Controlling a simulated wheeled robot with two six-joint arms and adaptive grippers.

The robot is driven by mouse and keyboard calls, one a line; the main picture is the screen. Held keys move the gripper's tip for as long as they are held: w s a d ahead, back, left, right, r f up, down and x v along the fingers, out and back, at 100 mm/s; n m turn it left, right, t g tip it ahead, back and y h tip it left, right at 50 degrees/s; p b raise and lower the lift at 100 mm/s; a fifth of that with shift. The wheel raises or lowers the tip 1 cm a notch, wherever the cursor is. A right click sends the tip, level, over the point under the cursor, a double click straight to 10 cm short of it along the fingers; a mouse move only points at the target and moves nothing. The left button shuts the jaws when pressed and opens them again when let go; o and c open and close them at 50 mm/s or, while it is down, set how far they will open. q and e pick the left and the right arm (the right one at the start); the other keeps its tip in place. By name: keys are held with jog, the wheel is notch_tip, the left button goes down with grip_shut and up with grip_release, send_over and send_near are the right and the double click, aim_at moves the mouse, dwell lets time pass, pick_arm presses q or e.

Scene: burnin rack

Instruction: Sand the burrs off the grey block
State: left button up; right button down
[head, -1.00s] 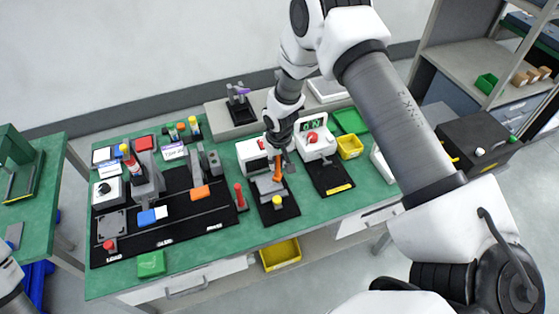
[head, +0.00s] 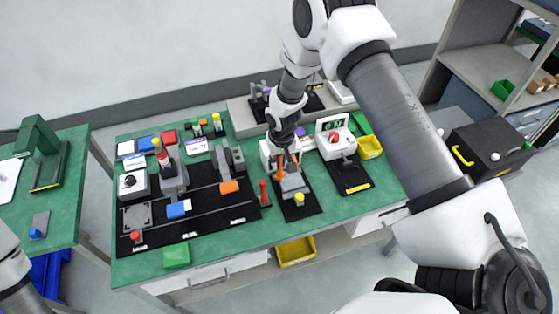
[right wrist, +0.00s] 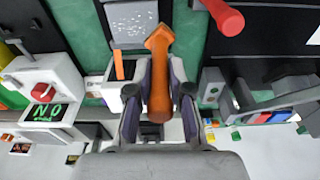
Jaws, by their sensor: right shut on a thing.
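The grey block (head: 292,183) sits in a fixture with a yellow knob (head: 299,198), on a black mat. In the right wrist view the block's grey face (right wrist: 133,22) carries white specks. My right gripper (head: 286,160) is shut on an orange tool (right wrist: 159,80), with a finger on each side of its handle. The tool's wider, pointed head lies close to the block's edge in the wrist view. I cannot tell whether they touch. The fingers partly hide the tool in the head view. Only part of my left arm shows at the left edge; its gripper is out of view.
A red-handled upright (head: 264,193) stands left of the block's mat. A larger black mat (head: 200,222) with several fixtures fills the left. The green table's front strip is mostly clear.

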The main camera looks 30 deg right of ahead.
jog(key=shift+d+r, duration=0.1)
jog(key=shift+r, duration=0.5)
jog(key=shift+r+p, duration=0.4)
jog(key=shift+p, duration=0.05)
jog(key=shift+a+r+p, duration=0.2)
jog(key=shift+r+p, duration=0.15)
jog(key=shift+r, duration=0.2)
jog(key=shift+a+r+p, duration=0.15)
jog(key=shift+r+p, duration=0.2)
jog(key=shift+r, duration=0.2)
jog(key=shift+d+r, duration=0.2)
jog(key=shift+r, duration=0.05)
jog(key=shift+a, duration=0.1)
